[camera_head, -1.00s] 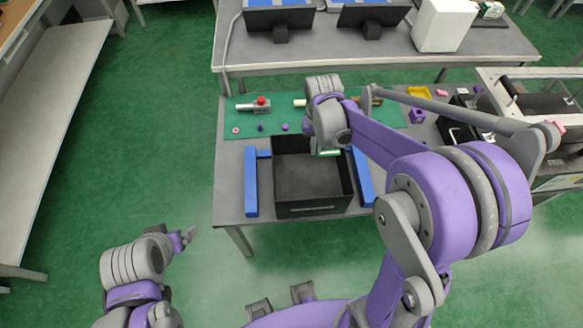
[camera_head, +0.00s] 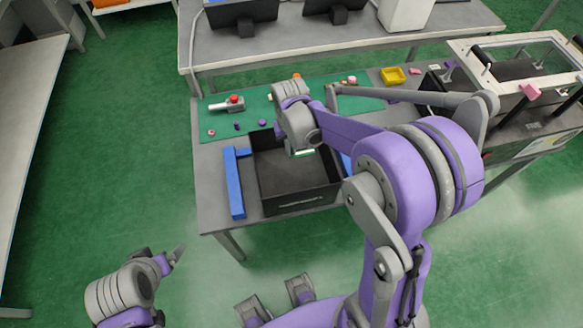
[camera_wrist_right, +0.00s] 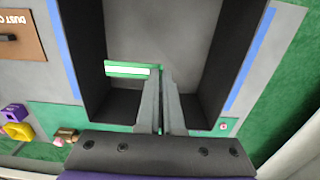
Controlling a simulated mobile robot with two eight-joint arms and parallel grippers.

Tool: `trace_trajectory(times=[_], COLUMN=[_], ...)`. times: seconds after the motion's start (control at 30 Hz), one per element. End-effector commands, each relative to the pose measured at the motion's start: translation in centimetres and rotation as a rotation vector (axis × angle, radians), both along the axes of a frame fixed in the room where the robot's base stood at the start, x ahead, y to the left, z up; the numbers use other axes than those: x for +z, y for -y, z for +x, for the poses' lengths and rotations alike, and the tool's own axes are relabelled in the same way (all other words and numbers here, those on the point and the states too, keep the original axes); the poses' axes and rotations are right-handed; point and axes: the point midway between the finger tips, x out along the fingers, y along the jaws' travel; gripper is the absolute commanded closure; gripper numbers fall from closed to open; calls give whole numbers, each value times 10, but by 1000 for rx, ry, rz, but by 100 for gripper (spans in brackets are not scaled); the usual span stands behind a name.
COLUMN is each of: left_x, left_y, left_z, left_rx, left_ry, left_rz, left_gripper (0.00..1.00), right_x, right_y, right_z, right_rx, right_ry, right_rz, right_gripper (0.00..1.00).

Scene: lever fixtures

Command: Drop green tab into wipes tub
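A black open tub (camera_head: 270,198) stands at the table's front edge. A pale label on its front is too small to read. My right gripper (camera_wrist_right: 161,72) is over the tub's inside, its two fingers close together. A green tab with a white middle (camera_wrist_right: 120,69) is at the fingertips and sticks out to the left in the wrist view. It also shows as a small strip under my right wrist (camera_head: 304,153) in the head view. The right fingers are hidden there. My left gripper (camera_head: 176,257) is low at the left, away from the table, too small to read.
A green mat (camera_head: 212,120) behind the tub carries a red-topped fixture (camera_head: 233,102) and small pieces. A blue bar (camera_head: 234,185) lies left of the tub. A yellow tray (camera_head: 393,76) is farther right. A brown box (camera_wrist_right: 20,35) shows in the wrist view.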

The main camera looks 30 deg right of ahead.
Motion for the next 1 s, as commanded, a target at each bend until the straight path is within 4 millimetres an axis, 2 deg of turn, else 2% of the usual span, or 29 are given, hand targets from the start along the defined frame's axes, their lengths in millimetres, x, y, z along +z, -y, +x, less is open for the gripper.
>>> trace_trajectory(times=[0.2,0.4,0.77,0.87,1.0], left_x=[1,1,1,3,6], left_y=[0,0,0,0,0], left_z=[0,0,0,1,2], left_rx=[0,0,0,0,0], left_ry=[0,0,1,1,3], left_rz=[0,0,0,0,0], left_gripper=[11,11,11,11,11], right_x=[0,0,4,16,44], right_y=[0,0,0,0,0], right_z=[0,0,0,0,0], right_rx=[0,0,0,0,0], right_ry=[1,0,0,1,1], right_rz=[0,0,0,0,0], right_gripper=[100,63,62,62,62])
